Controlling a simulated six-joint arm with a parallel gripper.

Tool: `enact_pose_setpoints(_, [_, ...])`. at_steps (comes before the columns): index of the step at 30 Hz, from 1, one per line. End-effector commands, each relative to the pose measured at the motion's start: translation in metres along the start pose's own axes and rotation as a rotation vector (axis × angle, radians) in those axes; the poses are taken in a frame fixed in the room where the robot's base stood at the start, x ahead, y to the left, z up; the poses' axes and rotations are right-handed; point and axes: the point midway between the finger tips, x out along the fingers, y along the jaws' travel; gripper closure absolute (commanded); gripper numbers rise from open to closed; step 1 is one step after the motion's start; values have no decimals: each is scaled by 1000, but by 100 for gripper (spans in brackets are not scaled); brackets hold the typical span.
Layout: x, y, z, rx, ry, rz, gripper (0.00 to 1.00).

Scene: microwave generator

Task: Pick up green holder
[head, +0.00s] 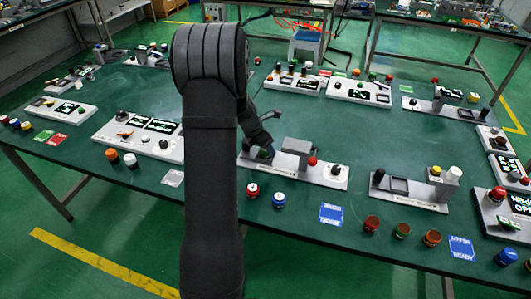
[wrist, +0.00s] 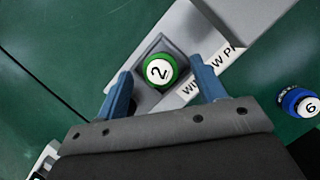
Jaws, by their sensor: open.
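The green holder (wrist: 161,70) is a round green piece with a white top marked 2. In the wrist view it sits in a square grey recess of a light grey fixture (wrist: 192,22). My gripper (wrist: 161,78) is open, with one blue finger on each side of the holder and a gap visible around it. In the head view my gripper (head: 262,153) is low over the left end of the grey fixture (head: 322,176), and the holder is hidden there.
A blue piece marked 6 (wrist: 299,102) stands at the right in the wrist view. In the head view, a red-and-white piece (head: 252,190) and a blue-and-white piece (head: 279,200) stand in front of the fixture. Several other panels and pieces are spread over the green table (head: 310,222).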

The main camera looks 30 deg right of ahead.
Motion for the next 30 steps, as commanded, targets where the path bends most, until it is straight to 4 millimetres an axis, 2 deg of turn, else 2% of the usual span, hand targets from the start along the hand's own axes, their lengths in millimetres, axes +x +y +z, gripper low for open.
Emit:
enact_pose_setpoints(3, [9,0,0,-1,0,0,37])
enact_pose_setpoints(8, [9,0,0,-1,-1,1,37])
enact_pose_setpoints(11, [9,0,0,-1,-1,1,52])
enact_pose_setpoints(16, [8,0,0,-1,-1,1,86])
enact_pose_setpoints(18, [8,0,0,-1,-1,1,93])
enact_pose_setpoints(25, [5,1,2,0,-2,2,93])
enact_pose_setpoints(30, [-19,1,12,1,-4,4,93])
